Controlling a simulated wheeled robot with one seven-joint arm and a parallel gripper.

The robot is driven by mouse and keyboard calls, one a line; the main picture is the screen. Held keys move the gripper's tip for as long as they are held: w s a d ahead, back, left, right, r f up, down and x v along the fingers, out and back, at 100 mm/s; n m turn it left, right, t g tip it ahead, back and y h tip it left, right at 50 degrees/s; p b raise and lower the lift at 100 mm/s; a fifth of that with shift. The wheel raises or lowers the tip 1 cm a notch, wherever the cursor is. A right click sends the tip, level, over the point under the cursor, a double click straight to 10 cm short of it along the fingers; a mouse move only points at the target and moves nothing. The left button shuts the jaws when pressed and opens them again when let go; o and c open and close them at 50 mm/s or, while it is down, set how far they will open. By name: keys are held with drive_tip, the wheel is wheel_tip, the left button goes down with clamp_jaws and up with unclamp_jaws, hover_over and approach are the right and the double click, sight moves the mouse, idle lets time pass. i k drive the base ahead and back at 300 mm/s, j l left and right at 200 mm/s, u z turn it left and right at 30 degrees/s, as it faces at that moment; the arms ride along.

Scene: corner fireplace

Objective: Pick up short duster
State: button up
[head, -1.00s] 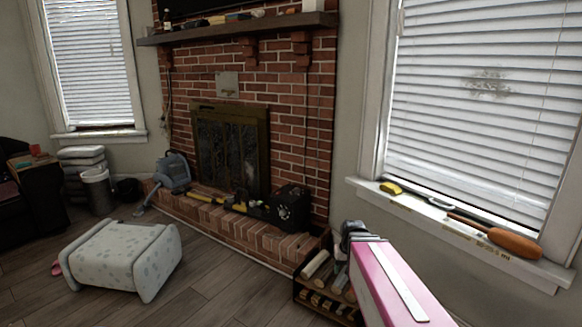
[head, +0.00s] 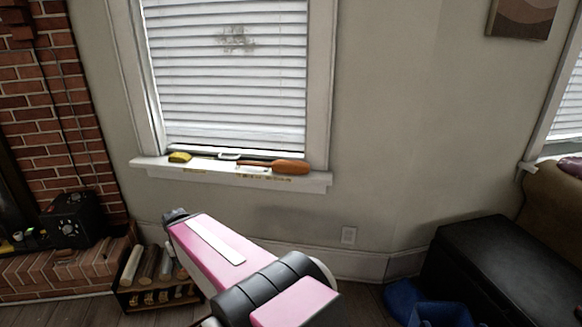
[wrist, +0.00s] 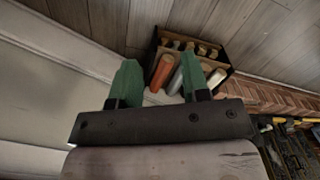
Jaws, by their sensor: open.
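On the white windowsill (head: 225,172) in the head view lies an orange-brown duster (head: 291,167), its thin handle pointing left. A yellow-headed item (head: 180,157) lies at the sill's left end, and a small pale item (head: 229,156) lies between them. I cannot tell for sure which is the short duster; the orange one looks most like a duster. My pink arm reaches forward below and left of the sill. In the wrist view my gripper (wrist: 158,70) has its green fingers apart with nothing between them. The sill items are not recognisable in the wrist view.
A log rack (head: 150,297) stands on the floor below the sill's left, and it shows beyond my fingers in the wrist view. A black box (head: 72,220) sits on the brick hearth (head: 60,275). A black ottoman (head: 480,260) and blue bin (head: 435,308) are at right.

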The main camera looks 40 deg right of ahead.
sight(292, 167)
drive_tip(key=z, duration=1.3)
